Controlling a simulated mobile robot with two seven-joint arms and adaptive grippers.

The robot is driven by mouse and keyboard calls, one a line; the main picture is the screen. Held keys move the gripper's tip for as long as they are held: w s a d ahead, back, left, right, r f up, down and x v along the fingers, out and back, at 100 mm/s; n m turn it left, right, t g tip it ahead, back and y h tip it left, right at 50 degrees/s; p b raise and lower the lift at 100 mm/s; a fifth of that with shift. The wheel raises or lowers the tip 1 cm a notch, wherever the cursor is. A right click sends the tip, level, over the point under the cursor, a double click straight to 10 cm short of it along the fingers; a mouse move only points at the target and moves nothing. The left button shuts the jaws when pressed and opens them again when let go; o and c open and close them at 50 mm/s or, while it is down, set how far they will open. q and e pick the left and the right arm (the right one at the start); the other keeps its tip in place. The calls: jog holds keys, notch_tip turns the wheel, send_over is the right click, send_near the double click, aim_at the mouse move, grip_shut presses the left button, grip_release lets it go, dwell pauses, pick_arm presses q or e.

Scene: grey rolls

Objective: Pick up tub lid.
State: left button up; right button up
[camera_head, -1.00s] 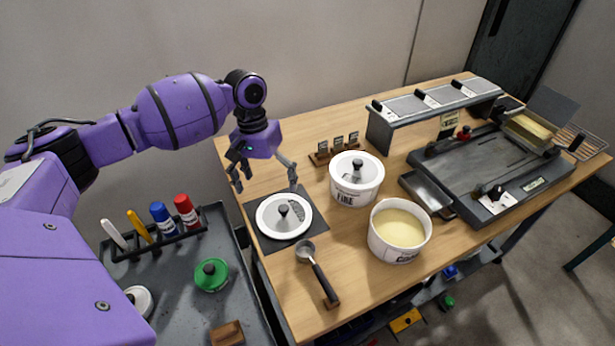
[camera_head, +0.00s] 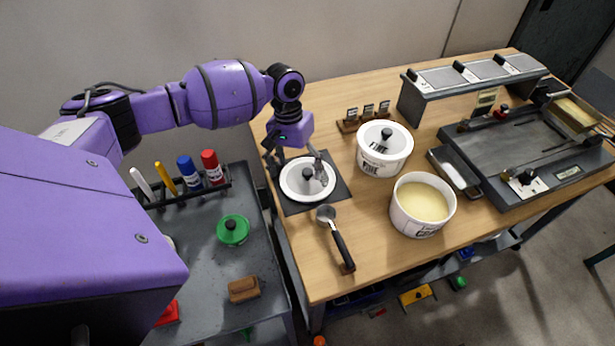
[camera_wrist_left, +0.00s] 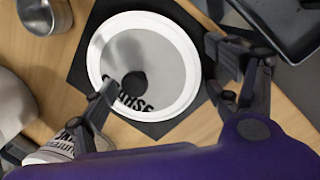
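The tub lid (camera_head: 295,186) is a round white disc with a black knob, lying flat on a dark square mat (camera_head: 340,190). In the wrist view the lid (camera_wrist_left: 178,50) shows its knob and partly hidden dark lettering that ends in "RSE". My left gripper (camera_head: 297,168) is open over the lid, its fingers spread to either side. In the wrist view the left gripper (camera_wrist_left: 164,78) holds nothing between its fingers. Whether the fingers touch the lid is unclear. An open tub (camera_head: 422,214) with pale yellow contents stands to the right. My right gripper is not in view.
A lidded tub marked "FINE" (camera_head: 384,155) stands right of the mat. A black-handled scoop (camera_head: 337,240) lies in front of it. A small card rack (camera_head: 366,117) stands behind.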

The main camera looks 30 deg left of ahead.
pick_arm(q)
jog(key=c, duration=0.8)
jog(key=shift+o, duration=0.2)
jog(key=shift+r, duration=0.1)
